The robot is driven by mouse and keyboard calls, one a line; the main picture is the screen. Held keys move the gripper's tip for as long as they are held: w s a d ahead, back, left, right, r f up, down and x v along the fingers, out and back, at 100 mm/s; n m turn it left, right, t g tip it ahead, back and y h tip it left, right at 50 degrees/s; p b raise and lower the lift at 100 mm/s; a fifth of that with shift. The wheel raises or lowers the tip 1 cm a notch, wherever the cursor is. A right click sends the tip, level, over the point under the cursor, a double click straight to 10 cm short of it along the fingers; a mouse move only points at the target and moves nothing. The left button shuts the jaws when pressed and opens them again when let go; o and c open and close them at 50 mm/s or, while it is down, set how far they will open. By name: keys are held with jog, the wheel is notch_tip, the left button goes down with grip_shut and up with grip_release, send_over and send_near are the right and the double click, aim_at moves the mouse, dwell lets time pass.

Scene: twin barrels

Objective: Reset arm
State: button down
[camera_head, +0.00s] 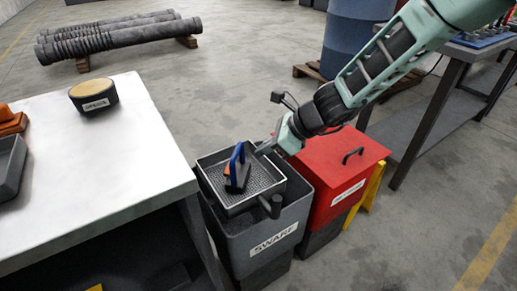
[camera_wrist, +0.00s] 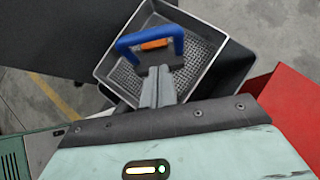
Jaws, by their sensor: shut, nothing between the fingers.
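My gripper (camera_head: 262,149) is at the end of my pale green arm, over the right rear edge of a dark perforated tray on the grey swarf bin. Its fingers (camera_wrist: 158,93) are together in the wrist view, with nothing seen between them. The tray (camera_head: 238,208) holds a tool with a blue handle (camera_head: 237,158) and a dark body with some orange. The blue handle (camera_wrist: 150,38) rises just beyond the fingertips in the wrist view. I cannot tell whether the fingers touch the tool.
The grey bin (camera_head: 275,240) labelled SWARF stands beside a red lidded bin (camera_head: 345,165). A white-topped table (camera_head: 90,165) at left carries a round labelled block (camera_head: 93,94), orange items and a grey tray.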

jog(key=shift+p+v, duration=0.3)
jog(key=shift+v, duration=0.5)
jog(key=s+d+r+n+g+h, duration=0.1)
jog(key=s+r+n, duration=0.2)
jog(key=s+n, duration=0.45)
jog(key=s+r+n+g+h, duration=0.1)
jog(key=s+r+n+g, duration=0.1)
jog(key=s+r+n, duration=0.35)
jog(key=s+d+n+t+h, duration=0.1)
jog(key=s+d+n+h, duration=0.5)
jog(key=s+d+n, duration=0.75)
notch_tip(320, 180, up, 21)
jog(key=s+n+p, duration=0.1)
jog(key=s+p, duration=0.1)
jog(key=p, duration=1.8)
jog(key=shift+a, duration=0.25)
